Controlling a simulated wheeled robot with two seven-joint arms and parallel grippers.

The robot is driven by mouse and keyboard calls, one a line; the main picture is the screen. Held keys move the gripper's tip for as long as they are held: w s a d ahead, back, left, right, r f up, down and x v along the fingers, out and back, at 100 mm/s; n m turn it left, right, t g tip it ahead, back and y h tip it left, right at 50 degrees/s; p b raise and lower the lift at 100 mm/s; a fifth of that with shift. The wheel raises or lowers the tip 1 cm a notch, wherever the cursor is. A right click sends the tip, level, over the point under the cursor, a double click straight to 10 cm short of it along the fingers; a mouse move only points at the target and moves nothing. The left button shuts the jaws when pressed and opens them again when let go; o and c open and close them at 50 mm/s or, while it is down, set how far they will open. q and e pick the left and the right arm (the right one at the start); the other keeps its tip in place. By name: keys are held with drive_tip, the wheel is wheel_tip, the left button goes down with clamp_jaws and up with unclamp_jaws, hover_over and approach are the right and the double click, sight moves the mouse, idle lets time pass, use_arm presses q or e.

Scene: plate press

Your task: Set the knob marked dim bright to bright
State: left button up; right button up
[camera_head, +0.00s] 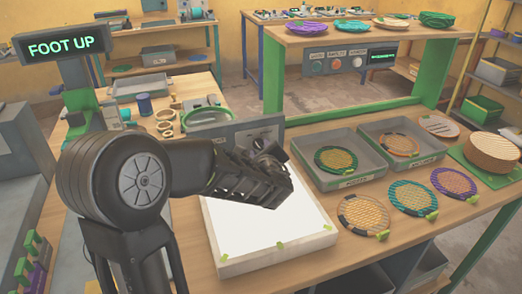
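My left arm comes in from the left, and its dark gripper (268,158) is over the back part of a white lit panel (262,232) in a pale frame. The gripper is in front of a grey upright panel (232,137) behind the white panel. The gripper covers much of this grey panel, and I see no dim bright marking on it. I cannot tell whether the fingers are open or touching anything. My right gripper is not in view.
Two grey trays stand right of the white panel, the left tray (318,183) and the right tray (432,147), each holding a round woven piece. Several more woven discs lie in front of them. A sign (62,47) reads "FOOT UP". Rings and a blue spool (144,104) lie behind my arm.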

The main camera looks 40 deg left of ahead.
use_arm(q)
clamp_jaws()
idle(0.4)
